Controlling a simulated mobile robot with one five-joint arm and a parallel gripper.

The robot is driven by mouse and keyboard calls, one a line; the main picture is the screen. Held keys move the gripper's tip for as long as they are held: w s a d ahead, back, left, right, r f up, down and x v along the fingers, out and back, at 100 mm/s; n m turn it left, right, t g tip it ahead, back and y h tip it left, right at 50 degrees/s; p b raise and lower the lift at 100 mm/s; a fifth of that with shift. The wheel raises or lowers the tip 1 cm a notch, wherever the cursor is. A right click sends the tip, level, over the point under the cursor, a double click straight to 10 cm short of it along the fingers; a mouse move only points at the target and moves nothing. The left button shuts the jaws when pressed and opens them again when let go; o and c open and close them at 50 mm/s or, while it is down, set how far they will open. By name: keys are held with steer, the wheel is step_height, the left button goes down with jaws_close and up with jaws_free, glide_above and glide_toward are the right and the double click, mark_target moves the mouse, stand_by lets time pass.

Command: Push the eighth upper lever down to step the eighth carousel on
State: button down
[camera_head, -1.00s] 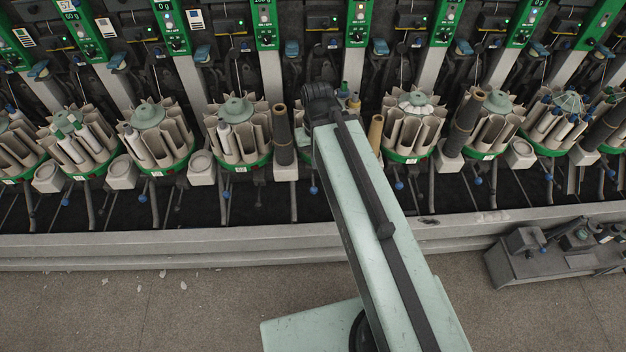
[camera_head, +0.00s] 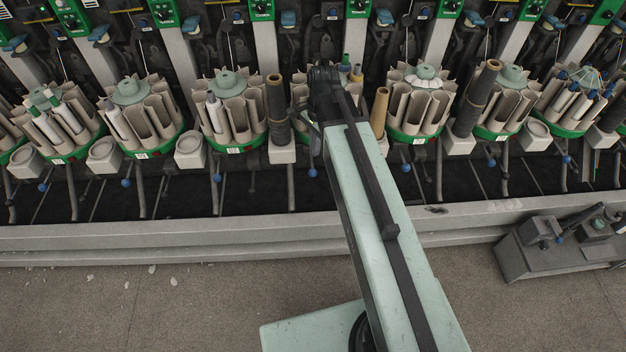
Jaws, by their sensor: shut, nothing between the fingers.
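A row of carousels with grey-beige pockets on green bases crosses the view. One carousel, with yellow, green and blue bobbin tops (camera_head: 346,66), is largely hidden behind my arm. My gripper (camera_head: 316,142) hangs dark and small at the arm's far end, in front of that carousel; it looks shut and empty. A blue-knobbed lever (camera_head: 312,172) shows just below it; I cannot tell whether they touch. Similar blue knobs stand under the neighbouring carousels, at the left (camera_head: 223,176) and right (camera_head: 406,168). No readable number shows which station is the eighth.
A dark cone (camera_head: 277,110) stands just left of my gripper, and a tan cone (camera_head: 379,112) just right of my arm. A pale ledge (camera_head: 170,236) runs along the machine's front. A grey cart (camera_head: 545,248) stands at the right. The floor at left is clear except for scraps.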

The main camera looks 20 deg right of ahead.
mark_target(313, 170)
steer(key=shift+f, duration=0.15)
steer(key=f+b, duration=0.7)
steer(key=shift+s+a, duration=0.15)
steer(key=shift+a, duration=0.1)
stand_by(0.3)
